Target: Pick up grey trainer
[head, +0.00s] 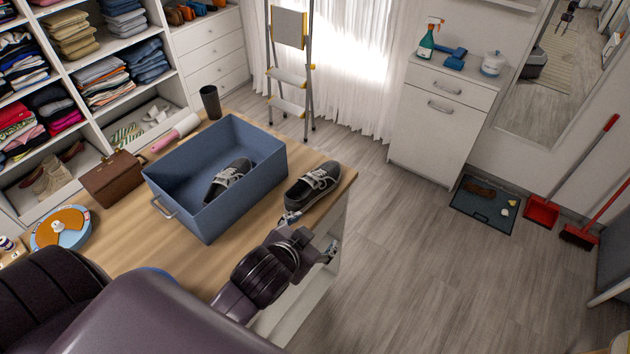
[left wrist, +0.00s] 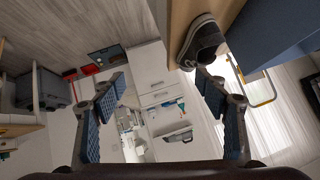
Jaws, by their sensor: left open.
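One grey trainer (head: 313,187) with pale laces and a white sole edge stands on the wooden tabletop (head: 160,250) near its right edge. A second grey trainer (head: 229,178) lies inside the blue bin (head: 235,208), leaning against its wall. My left gripper (head: 311,234) is open and empty, just in front of the trainer on the tabletop and apart from it. In the left wrist view, a trainer (left wrist: 204,42) shows at the top, beyond the open fingers (left wrist: 160,92). My right gripper is not in view.
A brown bag (head: 112,178), a pink-and-white roller (head: 175,132) and a dark cup (head: 211,102) stand beside the bin. A stepladder (head: 289,78) stands behind the table.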

